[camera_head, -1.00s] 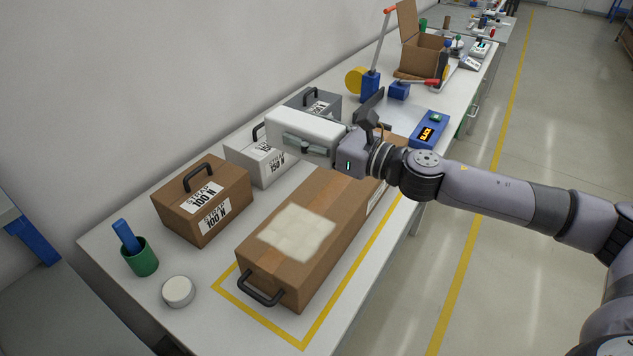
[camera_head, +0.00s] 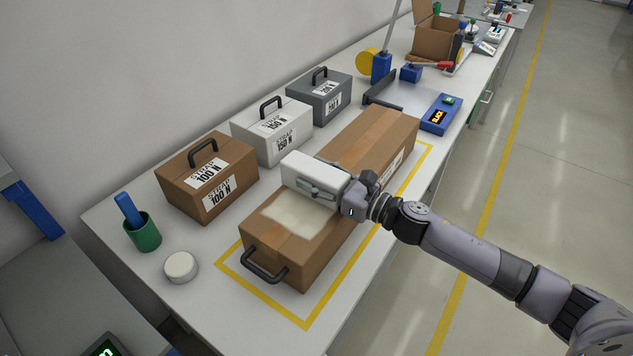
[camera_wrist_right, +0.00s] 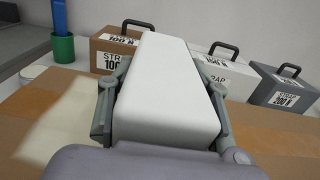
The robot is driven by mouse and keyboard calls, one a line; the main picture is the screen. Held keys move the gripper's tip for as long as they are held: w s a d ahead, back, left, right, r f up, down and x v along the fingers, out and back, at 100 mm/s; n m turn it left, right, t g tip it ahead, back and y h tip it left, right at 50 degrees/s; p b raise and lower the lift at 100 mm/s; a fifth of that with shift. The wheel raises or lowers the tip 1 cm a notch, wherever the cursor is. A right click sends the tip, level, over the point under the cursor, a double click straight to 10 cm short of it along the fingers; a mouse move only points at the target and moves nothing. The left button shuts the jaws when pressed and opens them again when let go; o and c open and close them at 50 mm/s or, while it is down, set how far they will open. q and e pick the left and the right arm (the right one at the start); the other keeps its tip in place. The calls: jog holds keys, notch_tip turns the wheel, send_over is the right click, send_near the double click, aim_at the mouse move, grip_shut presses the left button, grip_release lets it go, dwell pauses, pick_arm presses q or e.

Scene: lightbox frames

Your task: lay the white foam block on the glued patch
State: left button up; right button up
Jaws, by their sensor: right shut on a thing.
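The white foam block (camera_head: 312,172) is between the fingers of my right gripper (camera_head: 318,191), which is shut on it. It hangs over the long brown box (camera_head: 372,138), at the far edge of the pale glued patch (camera_head: 297,216). I cannot tell whether the block touches the box. In the right wrist view the block (camera_wrist_right: 168,85) fills the middle between the two fingers, and part of the patch (camera_wrist_right: 75,118) shows to its left. The block hides some of the patch in the head view. My left gripper is not in view.
Brown (camera_head: 205,180), white (camera_head: 270,133) and grey (camera_head: 318,97) handled strap boxes stand along the wall side. A green cup (camera_head: 143,234) and a round white lid (camera_head: 181,267) are at the near left. Yellow tape (camera_head: 330,303) borders the long box. A blue device (camera_head: 440,114) lies right.

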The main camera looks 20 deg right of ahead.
jog(key=shift+f, duration=0.65)
jog(key=shift+f, duration=0.25)
jog(key=o, duration=1)
jog(key=shift+r, duration=0.1)
jog(key=shift+c, duration=0.2)
jog(key=shift+r, duration=0.15)
jog(key=shift+s+d, duration=0.15)
jog(key=b+v, duration=0.4)
jog(key=v, duration=0.7)
jog(key=shift+s+d, duration=0.2)
jog(key=shift+s, duration=0.05)
